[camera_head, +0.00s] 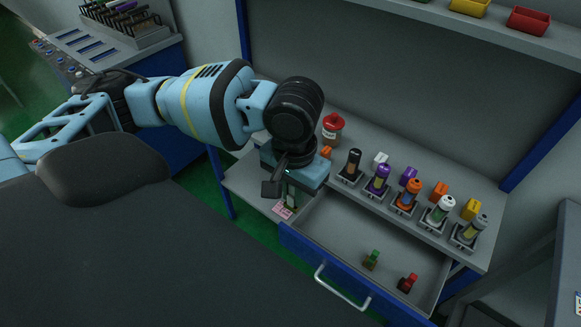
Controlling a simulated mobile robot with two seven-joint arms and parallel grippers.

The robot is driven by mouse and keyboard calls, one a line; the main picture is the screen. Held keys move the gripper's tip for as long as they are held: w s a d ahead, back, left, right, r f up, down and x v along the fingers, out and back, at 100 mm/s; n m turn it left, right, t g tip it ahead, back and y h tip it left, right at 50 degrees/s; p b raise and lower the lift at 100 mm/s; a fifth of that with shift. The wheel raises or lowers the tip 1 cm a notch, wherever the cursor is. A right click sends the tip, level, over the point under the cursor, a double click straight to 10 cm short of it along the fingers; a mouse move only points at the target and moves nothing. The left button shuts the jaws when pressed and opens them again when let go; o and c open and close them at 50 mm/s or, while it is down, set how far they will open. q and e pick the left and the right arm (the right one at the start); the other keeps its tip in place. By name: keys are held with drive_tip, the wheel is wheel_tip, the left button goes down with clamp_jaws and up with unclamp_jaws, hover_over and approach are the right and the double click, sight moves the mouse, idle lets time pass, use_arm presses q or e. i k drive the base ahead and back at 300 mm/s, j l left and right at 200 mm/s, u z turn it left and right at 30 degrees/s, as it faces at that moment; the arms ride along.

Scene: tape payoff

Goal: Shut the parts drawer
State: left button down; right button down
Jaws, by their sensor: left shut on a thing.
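The parts drawer (296,240) is pulled open below the bench. It has a blue front, a pale bar handle (341,288) and a grey inside. A small green part (371,260) and a small red part (408,283) lie in it. My left gripper (284,190) points down above the bench's front edge, near the drawer's left back corner and well away from the handle. It is shut on a small green and pale item (291,200), mostly hidden by the jaws. My right gripper is not in view.
Several capped vials (377,180) stand in holders along the bench behind the drawer. A red-lidded jar (332,128) stands behind my left wrist. A pink card (282,211) lies by the gripper. Red and yellow bins (528,20) sit on the upper shelf.

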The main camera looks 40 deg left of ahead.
sight(334, 234)
drive_tip(key=k+j+u, duration=0.1)
drive_tip(key=j, duration=0.2)
drive_tip(key=k+j+u, duration=0.25)
drive_tip(key=j, duration=0.3)
drive_tip(key=k+j+u, duration=0.1)
drive_tip(key=k+j, duration=0.15)
drive_tip(key=j, duration=0.1)
